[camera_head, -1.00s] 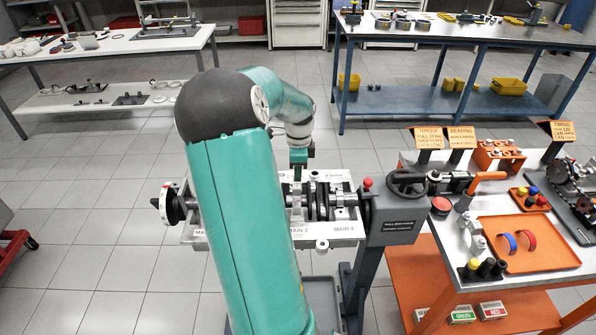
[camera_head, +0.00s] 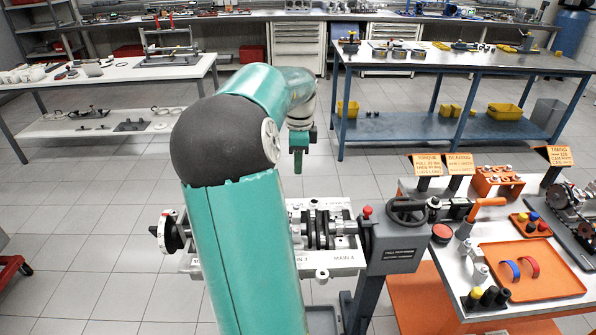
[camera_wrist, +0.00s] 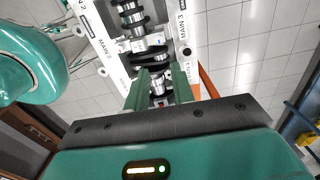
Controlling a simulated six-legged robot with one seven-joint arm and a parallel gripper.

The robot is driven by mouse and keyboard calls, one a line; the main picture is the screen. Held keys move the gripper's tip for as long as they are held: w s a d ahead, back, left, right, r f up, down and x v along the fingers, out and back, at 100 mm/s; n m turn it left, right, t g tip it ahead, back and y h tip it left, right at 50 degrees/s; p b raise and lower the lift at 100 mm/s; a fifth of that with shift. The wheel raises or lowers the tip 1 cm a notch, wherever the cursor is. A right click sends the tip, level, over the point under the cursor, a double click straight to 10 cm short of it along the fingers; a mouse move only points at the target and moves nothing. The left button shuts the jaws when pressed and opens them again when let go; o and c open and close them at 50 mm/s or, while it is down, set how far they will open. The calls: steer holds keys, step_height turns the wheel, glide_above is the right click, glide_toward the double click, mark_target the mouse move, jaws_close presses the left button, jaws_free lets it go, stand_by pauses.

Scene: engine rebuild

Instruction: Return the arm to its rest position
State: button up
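My arm stands bent in the head view, and my gripper (camera_head: 298,165) hangs from it with its fingers pointing down. It is above and behind the engine stand, clear of it. In the wrist view, the two green fingers of my gripper (camera_wrist: 161,85) are apart with nothing held between them. The crankshaft (camera_head: 322,230) lies in the stand's pale cradle (camera_head: 340,262), partly hidden by my arm. It also shows beyond the fingers in the wrist view (camera_wrist: 135,22).
A grey crank unit (camera_head: 395,245) is at the stand's right end, with a dial wheel (camera_head: 168,234) at the left. An orange-and-white cart (camera_head: 455,282) with an orange tray (camera_head: 545,285) stands at right.

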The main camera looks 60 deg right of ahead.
stand_by(0.6)
steer(key=w+a+r+n+t, duration=0.15)
steer(key=w+a+n, duration=0.3)
steer(key=a, duration=0.45)
steer(key=w+a+r+n+t, duration=0.1)
steer(key=w+a+r+n, duration=0.15)
steer(key=a+n, duration=0.5)
steer(key=w+a+r+n+t, duration=0.1)
steer(key=w+a+n, duration=0.25)
steer(key=a, duration=0.75)
steer(key=s+a+n+t, duration=0.1)
steer(key=s+a+n, duration=0.1)
steer(key=a+n, duration=0.5)
steer(key=s+a+f+n+t, duration=0.1)
steer(key=s+a+n, duration=0.2)
steer(key=a+n, duration=0.5)
steer(key=a, duration=0.7)
steer(key=shift+s+f, duration=0.25)
steer(key=shift+s, duration=0.1)
steer(key=shift+n, duration=0.25)
